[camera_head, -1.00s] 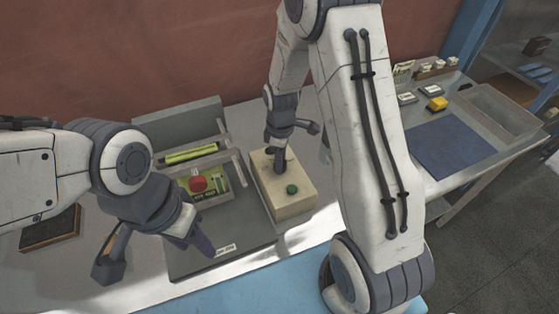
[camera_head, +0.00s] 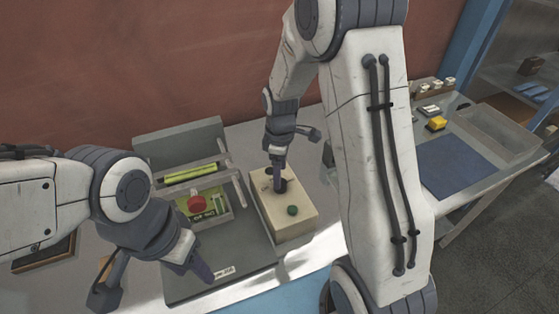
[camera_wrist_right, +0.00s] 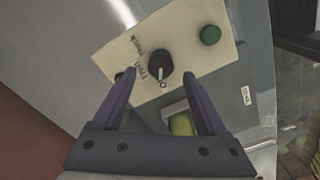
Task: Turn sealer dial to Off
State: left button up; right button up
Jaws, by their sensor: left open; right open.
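The sealer control box (camera_head: 297,222) is cream-coloured and stands right of the grey sealer base. Its black dial (camera_wrist_right: 160,61) has a pale pointer line and sits among printed labels; "Thin" and "Thick" can be read, another mark is hard to read. A green button (camera_wrist_right: 210,35) is beside it and also shows in the head view (camera_head: 292,210). My right gripper (camera_wrist_right: 158,78) is open, its fingers apart on the near side of the dial, not closed on it. In the head view it (camera_head: 279,186) is over the box and hides part of the dial. My left gripper (camera_head: 155,285) is open and empty over the sealer's front left.
A dark-framed tray (camera_head: 45,255) lies at the left. On the right table are a blue mat (camera_head: 457,165), a yellow block (camera_head: 436,123) and a clear tray (camera_head: 497,130).

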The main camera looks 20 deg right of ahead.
notch_tip(320, 180, up, 6)
jog(key=b, duration=0.1)
jog(key=shift+r, duration=0.25)
jog(key=s+a+r+m+b, duration=0.1)
jog(key=s+a+r+b, duration=0.1)
jog(key=s+a, duration=0.75)
jog(key=s+a+f+m+y+b, duration=0.1)
jog(key=s+a+m, duration=0.2)
jog(key=s, duration=1.1)
jog(key=shift+s+a+f, duration=0.15)
jog(key=shift+s+a, duration=0.05)
jog(key=shift+a, duration=1)
jog(key=shift+o, duration=0.4)
